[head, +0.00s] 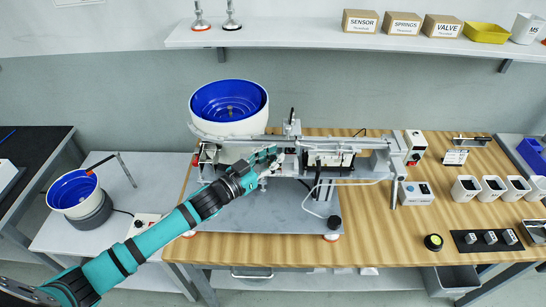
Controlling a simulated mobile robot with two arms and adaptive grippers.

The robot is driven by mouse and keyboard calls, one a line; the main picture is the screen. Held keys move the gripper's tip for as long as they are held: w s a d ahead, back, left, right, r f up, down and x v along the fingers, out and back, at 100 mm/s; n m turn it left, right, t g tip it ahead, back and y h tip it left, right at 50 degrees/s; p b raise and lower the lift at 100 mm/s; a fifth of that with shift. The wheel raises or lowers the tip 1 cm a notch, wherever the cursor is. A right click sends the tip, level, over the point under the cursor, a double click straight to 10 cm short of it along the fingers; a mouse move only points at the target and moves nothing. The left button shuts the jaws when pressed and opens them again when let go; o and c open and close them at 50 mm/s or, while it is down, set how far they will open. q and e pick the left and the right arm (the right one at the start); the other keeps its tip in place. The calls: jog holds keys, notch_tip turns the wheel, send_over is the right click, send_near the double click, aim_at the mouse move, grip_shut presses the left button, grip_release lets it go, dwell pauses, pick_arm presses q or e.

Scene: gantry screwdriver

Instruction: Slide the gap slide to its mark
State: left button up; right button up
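My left gripper (271,162), at the end of the teal arm, reaches in from the lower left to the left part of the gantry machine (330,157). Its fingertips are at small metal parts below the rail, in front of the white and blue bowl feeder (229,108). The parts are too small and crowded to tell whether the fingers touch or hold one. I cannot make out the gap slide or its mark for certain. My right gripper is not in view.
The machine stands on a grey plate (255,215) on the wooden table (390,245). A black hose end (333,222) lies at the plate's right.

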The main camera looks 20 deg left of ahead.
pick_arm(q)
jog(key=shift+d+f, duration=0.15)
jog(key=shift+d, duration=0.05)
grip_shut()
jog(key=shift+s+f, duration=0.1)
jog(key=shift+s+a+f, duration=0.1)
jog(key=shift+s+a, duration=0.05)
jog(key=shift+a, duration=0.35)
jog(key=o, duration=0.7)
grip_release()
jog(key=shift+s, duration=0.25)
jog(key=shift+o, duration=0.2)
jog(key=shift+r, duration=0.2)
jog(key=shift+w+a, duration=0.1)
jog(key=v, duration=1.2)
jog(key=shift+r, duration=0.2)
